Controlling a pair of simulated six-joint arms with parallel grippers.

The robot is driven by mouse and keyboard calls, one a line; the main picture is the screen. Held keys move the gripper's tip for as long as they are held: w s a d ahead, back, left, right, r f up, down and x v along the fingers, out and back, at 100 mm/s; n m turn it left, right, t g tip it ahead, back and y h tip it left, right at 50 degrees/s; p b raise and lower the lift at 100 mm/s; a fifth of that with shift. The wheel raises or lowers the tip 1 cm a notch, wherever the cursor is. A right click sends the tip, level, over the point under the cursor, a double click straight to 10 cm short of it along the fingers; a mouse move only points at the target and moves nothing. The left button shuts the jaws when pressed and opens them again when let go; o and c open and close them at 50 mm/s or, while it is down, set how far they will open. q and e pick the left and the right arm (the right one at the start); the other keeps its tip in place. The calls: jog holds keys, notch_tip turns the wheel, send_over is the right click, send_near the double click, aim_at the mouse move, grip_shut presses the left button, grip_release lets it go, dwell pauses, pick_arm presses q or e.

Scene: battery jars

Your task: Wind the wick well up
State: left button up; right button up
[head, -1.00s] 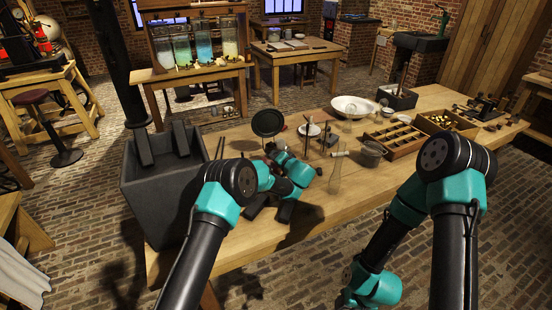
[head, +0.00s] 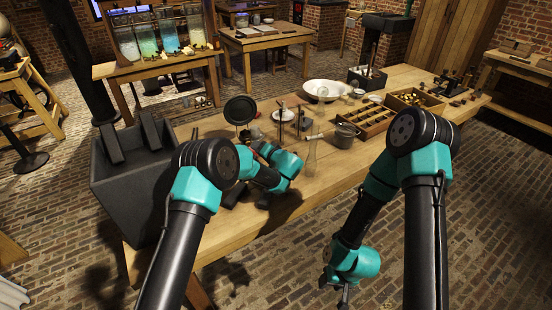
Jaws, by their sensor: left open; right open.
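I cannot make out a wick or a winding knob on the workbench (head: 225,238). A slender clear glass piece (head: 312,158) stands near the bench's front edge, with a pale bar at its top. My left gripper (head: 249,197) is low over the bench, left of the glass and apart from it. It is small, dark and partly hidden by my arm; it is open, and I see nothing held. My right gripper (head: 336,291) hangs in front of the bench over the brick floor, open and empty, far from the glass.
A grey bin (head: 135,193) stands at the bench's left end. A round black disc (head: 239,110) stands behind my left wrist. A grey pot (head: 345,136), a wooden compartment tray (head: 378,126) and a white bowl (head: 323,87) lie to the right. The front right bench edge is clear.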

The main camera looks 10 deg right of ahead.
pick_arm(q)
jog(key=v, duration=1.1)
jog(key=shift+a, duration=0.1)
